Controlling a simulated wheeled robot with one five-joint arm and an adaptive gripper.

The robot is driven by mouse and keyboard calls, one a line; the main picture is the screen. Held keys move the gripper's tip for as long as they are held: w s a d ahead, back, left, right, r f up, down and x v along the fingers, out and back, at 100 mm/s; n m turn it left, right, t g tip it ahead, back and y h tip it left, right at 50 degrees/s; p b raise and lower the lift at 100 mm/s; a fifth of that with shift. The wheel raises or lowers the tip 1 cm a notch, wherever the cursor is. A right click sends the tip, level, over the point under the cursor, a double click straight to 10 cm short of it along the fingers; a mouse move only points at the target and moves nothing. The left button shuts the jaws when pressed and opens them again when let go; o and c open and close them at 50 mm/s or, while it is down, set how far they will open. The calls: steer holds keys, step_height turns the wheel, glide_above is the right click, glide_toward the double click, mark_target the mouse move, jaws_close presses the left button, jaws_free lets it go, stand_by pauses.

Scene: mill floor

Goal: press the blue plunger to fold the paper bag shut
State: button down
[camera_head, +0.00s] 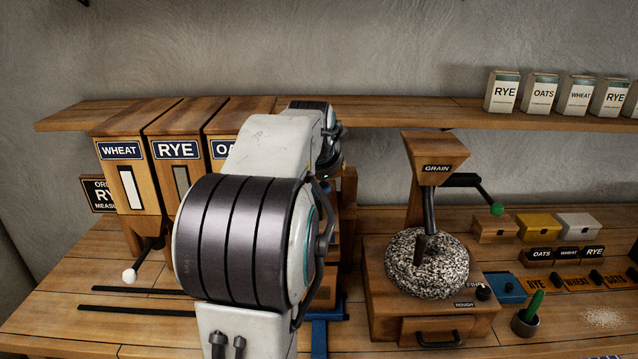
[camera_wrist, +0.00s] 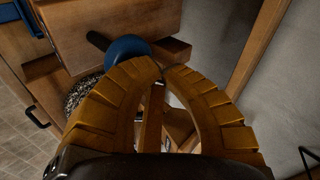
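In the wrist view, a round blue knob (camera_wrist: 127,49), which looks like the blue plunger, shows just beyond my gripper's tips against a wooden housing. A short black rod stands to its left. My gripper (camera_wrist: 153,66) has its two ribbed tan fingers curved together with the tips meeting and nothing visibly held. The tips look close to the knob, but I cannot tell if they touch it. A pale patch shows between the fingers; I cannot tell if it is the paper bag.
On the bench, a grain mill (camera_head: 428,290) with a round millstone (camera_head: 445,275) stands right of my arm. Bins marked wheat (camera_head: 120,175) and rye (camera_head: 178,175) stand left. A blue frame part (camera_head: 327,325) shows beside my arm.

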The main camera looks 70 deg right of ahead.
mark_target(323, 184)
steer(key=shift+f+b, duration=1.65)
steer(key=shift+f, duration=0.3)
stand_by(1.5)
steer(key=shift+r, duration=0.25)
steer(key=shift+r+p, duration=2.15)
steer(key=shift+r, duration=0.25)
steer(key=shift+r, duration=0.1)
steer(key=shift+r+p, duration=2.1)
steer(key=shift+r, duration=0.35)
